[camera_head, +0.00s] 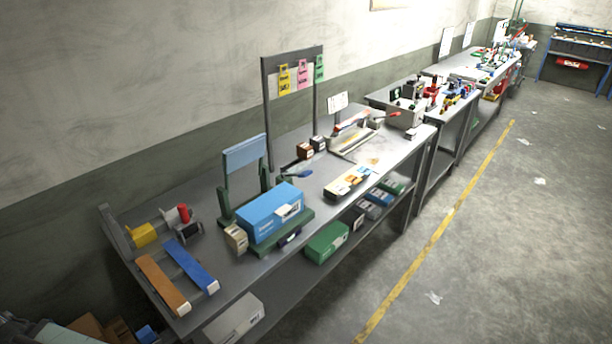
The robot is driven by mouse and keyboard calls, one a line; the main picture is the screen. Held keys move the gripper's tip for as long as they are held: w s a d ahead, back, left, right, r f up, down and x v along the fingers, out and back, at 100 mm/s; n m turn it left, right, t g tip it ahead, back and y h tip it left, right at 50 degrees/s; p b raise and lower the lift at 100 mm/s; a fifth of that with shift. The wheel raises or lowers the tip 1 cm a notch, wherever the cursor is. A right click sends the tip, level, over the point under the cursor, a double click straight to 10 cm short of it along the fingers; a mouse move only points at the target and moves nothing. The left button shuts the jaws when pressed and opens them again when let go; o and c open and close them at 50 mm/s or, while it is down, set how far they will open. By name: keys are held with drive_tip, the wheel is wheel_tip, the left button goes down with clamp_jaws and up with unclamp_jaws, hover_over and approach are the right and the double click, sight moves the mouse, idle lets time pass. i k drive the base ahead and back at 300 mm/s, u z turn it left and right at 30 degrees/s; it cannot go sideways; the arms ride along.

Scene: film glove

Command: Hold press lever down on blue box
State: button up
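A blue box (262,218) with a white label sits on a green base (295,232) on the near part of the grey workbench. Behind it stands a green post frame with a pale blue plate (245,154) on top. My gripper is not in view.
A small beige box (236,238) stands left of the blue box. An orange bar (163,284) and a blue bar (191,265) lie at the near end of the bench (225,292). A low open box (349,183) lies to the right.

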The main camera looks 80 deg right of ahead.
sight(304, 174)
drive_tip(key=z, duration=2.5)
